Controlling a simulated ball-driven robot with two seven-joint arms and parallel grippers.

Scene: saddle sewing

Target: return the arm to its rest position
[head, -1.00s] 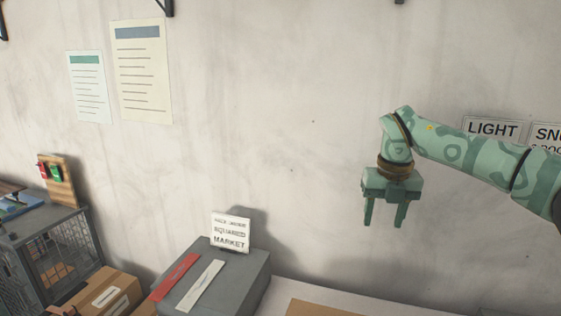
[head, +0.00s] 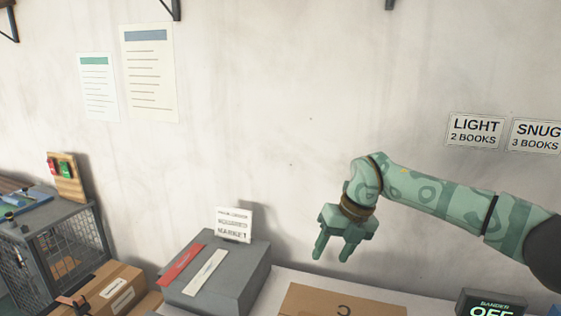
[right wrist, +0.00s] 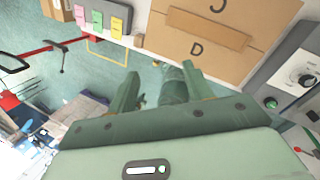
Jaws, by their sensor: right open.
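My right arm (head: 435,195) comes in from the right side of the head view, green with darker patterns. Its gripper (head: 332,255) hangs in front of the wall, pointing down and a little left. The two fingers are apart with nothing between them. In the right wrist view the gripper (right wrist: 160,85) also shows open and empty, with teal floor and part of my own body beyond the fingers. My left gripper is not in view.
A grey box (head: 225,280) with a red strip, a white strip and a small sign stands lower left of the gripper. A cardboard piece (head: 335,303) lies on the bench below. A dark "OFF" display (head: 490,303) is at lower right. A wire crate (head: 60,245) stands at left.

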